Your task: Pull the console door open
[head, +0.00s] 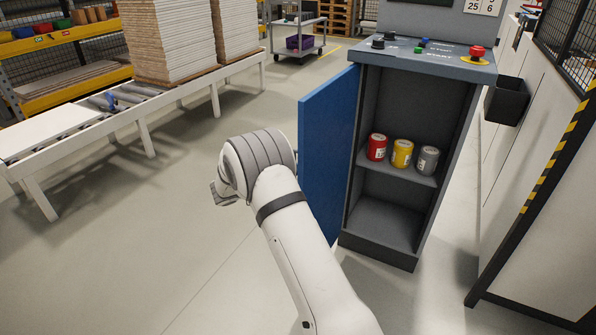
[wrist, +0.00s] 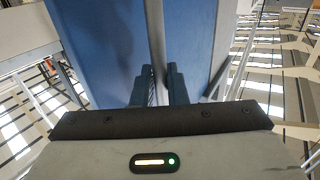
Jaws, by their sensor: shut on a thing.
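The grey console (head: 392,210) stands right of centre in the head view. Its blue door (head: 329,150) stands open, swung out to the left, so the inside shows. In the wrist view the blue door (wrist: 95,50) fills the upper middle, with a pale upright bar (wrist: 156,30), which looks like its handle, running down it. My gripper (wrist: 161,85) has its two dark fingers on either side of this bar, shut on it. In the head view my arm hides the fingertips and the grip.
Inside the console a red can (head: 377,147), a yellow can (head: 402,154) and a grey can (head: 428,160) stand on a shelf. A roller conveyor (head: 140,105) with stacked boards is at the left. The floor between conveyor and door is clear.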

